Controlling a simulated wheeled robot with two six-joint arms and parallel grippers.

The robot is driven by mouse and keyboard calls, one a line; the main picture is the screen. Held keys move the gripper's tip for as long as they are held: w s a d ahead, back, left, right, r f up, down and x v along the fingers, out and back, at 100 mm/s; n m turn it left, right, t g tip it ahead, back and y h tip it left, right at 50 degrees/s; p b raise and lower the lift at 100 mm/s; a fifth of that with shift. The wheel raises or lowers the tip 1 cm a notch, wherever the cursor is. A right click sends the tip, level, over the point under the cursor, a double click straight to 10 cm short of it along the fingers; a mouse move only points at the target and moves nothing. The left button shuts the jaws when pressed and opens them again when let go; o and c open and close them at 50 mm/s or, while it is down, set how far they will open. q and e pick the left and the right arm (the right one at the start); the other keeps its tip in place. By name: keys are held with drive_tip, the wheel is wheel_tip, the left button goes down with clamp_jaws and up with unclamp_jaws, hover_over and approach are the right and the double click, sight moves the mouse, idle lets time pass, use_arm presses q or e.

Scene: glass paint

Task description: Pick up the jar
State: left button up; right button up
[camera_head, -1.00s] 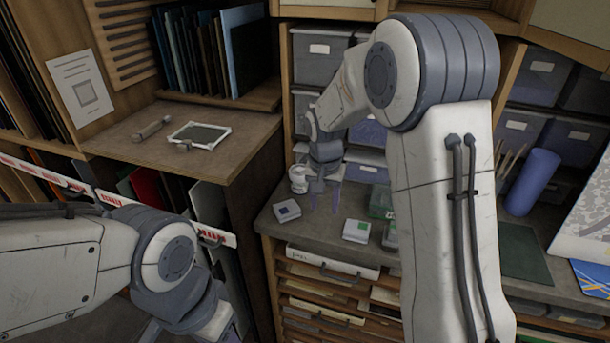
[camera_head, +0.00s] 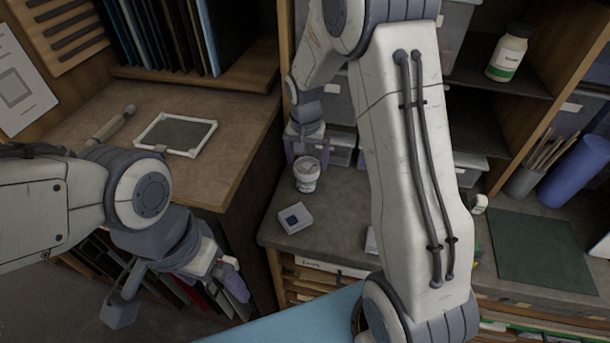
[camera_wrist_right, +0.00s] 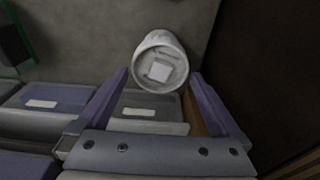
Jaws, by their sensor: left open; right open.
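A small white jar (camera_head: 306,177) with a pale top and a dark-marked label stands upright on the grey counter, near its left end. In the right wrist view the jar (camera_wrist_right: 160,62) shows its round top with a white square, in line with the gap between the purple fingers. My right gripper (camera_head: 305,148) is open just behind and above the jar in the head view. The jar is not held; I cannot tell whether a finger touches it. My left gripper (camera_head: 236,284) is low at the left, away from the jar, open and empty.
A white and green bottle (camera_head: 507,54) stands on the upper right shelf. A blue roll (camera_head: 577,172), a brush pot (camera_head: 523,182) and a dark green mat (camera_head: 545,246) are at the right.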

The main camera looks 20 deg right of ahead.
sight(307, 172)
drive_tip(key=shift+f, duration=0.25)
drive_tip(key=shift+f+p, duration=0.35)
drive_tip(key=shift+p, duration=0.1)
wheel_tip(307, 172, down, 4)
drive_tip(key=shift+s+r+p, duration=0.1)
drive_tip(key=shift+r+p, duration=0.15)
drive_tip(key=shift+p, duration=0.6)
drive_tip(key=shift+f, duration=0.5)
drive_tip(key=c, duration=1.4)
